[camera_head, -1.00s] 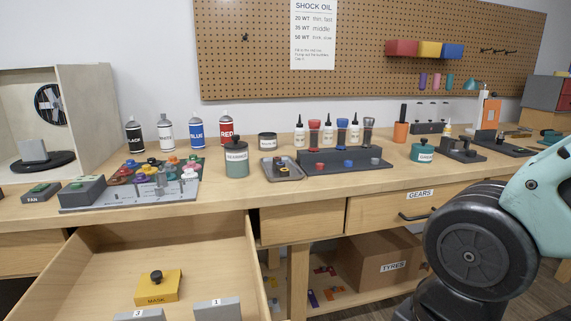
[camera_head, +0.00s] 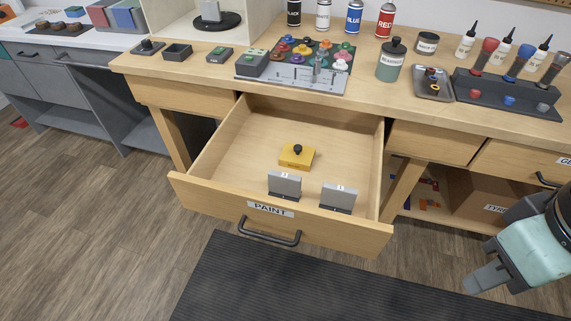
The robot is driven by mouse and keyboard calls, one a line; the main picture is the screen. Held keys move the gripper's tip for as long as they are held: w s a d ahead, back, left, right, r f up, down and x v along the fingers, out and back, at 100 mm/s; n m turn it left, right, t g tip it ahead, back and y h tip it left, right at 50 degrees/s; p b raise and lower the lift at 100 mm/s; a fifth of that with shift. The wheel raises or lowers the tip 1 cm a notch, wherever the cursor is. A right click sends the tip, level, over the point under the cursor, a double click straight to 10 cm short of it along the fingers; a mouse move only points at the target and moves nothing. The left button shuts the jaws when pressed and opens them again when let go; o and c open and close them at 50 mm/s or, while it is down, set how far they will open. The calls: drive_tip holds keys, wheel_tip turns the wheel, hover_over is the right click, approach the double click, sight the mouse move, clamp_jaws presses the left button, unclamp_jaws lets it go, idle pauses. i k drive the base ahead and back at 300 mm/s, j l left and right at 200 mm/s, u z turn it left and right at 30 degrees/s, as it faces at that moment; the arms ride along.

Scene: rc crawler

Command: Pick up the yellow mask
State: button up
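The yellow mask (camera_head: 296,158) is a small yellow block with a black knob on top. It lies inside the open drawer labelled PAINT (camera_head: 218,147), a little right of the drawer's middle. My gripper (camera_head: 477,281) is at the lower right, outside the drawer and well to the right of the mask. Only part of it shows, its fingers pointing down and left, and their spacing is not clear. Nothing is seen held in it.
Two grey numbered blocks (camera_head: 285,184) and (camera_head: 338,197) stand near the drawer's front panel, in front of the mask. The workbench (camera_head: 190,70) holds a paint rack, cans and bottles above the drawer. A dark mat (camera_head: 300,285) covers the floor in front.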

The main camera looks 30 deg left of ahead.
sight(296, 156)
drive_tip(key=j+u, duration=0.1)
drive_tip(key=u, duration=0.35)
drive_tip(key=i+u, duration=0.15)
drive_tip(key=u, duration=0.3)
drive_tip(key=i+j+u, duration=0.1)
drive_tip(key=u, duration=0.3)
drive_tip(key=z, duration=0.25)
